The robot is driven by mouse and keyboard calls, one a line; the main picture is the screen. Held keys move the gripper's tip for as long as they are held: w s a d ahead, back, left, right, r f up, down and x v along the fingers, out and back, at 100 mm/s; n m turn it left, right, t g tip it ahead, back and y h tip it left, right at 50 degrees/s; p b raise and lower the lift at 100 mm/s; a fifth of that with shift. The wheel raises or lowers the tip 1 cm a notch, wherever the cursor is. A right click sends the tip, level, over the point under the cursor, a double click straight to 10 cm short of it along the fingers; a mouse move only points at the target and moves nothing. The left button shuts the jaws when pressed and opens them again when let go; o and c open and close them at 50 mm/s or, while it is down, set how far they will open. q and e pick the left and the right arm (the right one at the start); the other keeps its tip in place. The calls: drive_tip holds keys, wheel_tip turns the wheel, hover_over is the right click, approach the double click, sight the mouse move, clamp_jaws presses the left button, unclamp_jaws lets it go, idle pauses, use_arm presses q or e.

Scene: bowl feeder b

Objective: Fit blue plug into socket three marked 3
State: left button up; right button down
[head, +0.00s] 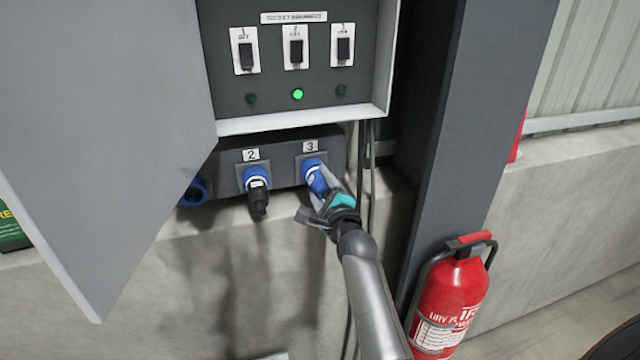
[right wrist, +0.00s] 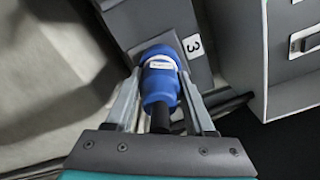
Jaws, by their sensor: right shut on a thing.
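The blue plug (right wrist: 158,88) has a white label and a black cable end. It is at socket three, under the plate marked 3 (head: 310,146); that mark also shows in the right wrist view (right wrist: 194,44). My right gripper (head: 320,192) is shut on the plug, with one finger on each side of it in the right wrist view (right wrist: 157,98). The plug's front meets the socket housing (head: 312,160); how deep it sits is hidden. Socket two, marked 2 (head: 251,155), holds another blue connector (head: 256,178) with a black end. My left gripper is not in view.
An open grey cabinet door (head: 110,120) hangs at the left. Above the sockets is a panel with three switches (head: 296,48) and a lit green lamp (head: 297,94). Another blue socket (head: 194,192) is partly behind the door. A red fire extinguisher (head: 450,305) stands at the right.

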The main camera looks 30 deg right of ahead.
drive_tip(key=shift+r, duration=0.2)
drive_tip(key=c, duration=0.7)
unclamp_jaws()
drive_tip(key=shift+o, duration=1.3)
drive_tip(key=shift+w+d+f, duration=0.1)
drive_tip(key=shift+w, duration=0.15)
drive_tip(key=shift+o, duration=1.3)
drive_tip(key=shift+s+f, duration=0.1)
drive_tip(key=shift+s+a, duration=0.2)
drive_tip(key=shift+s, duration=0.3)
drive_tip(key=v, duration=1.4)
drive_tip(key=shift+s+f, duration=0.1)
